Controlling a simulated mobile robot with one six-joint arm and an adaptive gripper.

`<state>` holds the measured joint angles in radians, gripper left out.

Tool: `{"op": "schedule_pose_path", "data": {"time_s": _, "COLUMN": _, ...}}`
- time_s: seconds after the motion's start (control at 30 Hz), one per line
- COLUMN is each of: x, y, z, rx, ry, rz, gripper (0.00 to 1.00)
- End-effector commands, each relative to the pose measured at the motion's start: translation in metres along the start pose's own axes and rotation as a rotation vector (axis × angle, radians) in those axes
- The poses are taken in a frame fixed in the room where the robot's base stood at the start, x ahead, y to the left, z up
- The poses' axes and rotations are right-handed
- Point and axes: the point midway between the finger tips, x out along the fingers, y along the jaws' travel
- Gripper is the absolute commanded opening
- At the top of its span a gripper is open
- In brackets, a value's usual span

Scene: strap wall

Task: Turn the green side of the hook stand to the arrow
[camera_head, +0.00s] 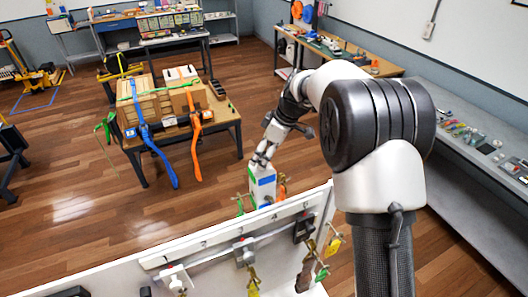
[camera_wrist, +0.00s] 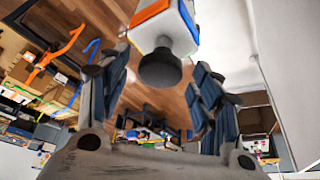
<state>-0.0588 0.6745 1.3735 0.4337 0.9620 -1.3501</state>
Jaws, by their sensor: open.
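The hook stand (camera_head: 262,183) is a white box just beyond the white wall panel in the head view. It shows green and blue patches there, with orange at its right. In the wrist view the box (camera_wrist: 172,35) is cut off at the top, with an orange strip and a blue strip on its edges. A dark round knob (camera_wrist: 160,70) sticks out of it towards my gripper (camera_wrist: 160,62). My gripper is open, one finger on each side of the knob, with gaps visible. In the head view my gripper (camera_head: 262,160) is above the box. I cannot make out the arrow.
The white panel (camera_head: 215,235) with hooks and hanging straps stands in front. A table (camera_head: 215,133) with wooden crates and blue and orange straps is at the left. Grey shelving (camera_head: 465,175) runs along the right. Open wooden floor lies between.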

Motion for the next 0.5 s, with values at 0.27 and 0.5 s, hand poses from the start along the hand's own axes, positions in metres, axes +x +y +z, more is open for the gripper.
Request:
{"op": "schedule_pose_path", "data": {"time_s": 0.27, "x": 0.0000, "y": -0.0001, "z": 0.0000, "rx": 0.000, "ry": 0.000, "rz": 0.000, "gripper": 0.50}}
{"op": "schedule_pose_path", "data": {"time_s": 0.5, "x": -0.0002, "y": 0.0000, "z": -0.0001, "rx": 0.000, "ry": 0.000, "rz": 0.000, "gripper": 0.34}}
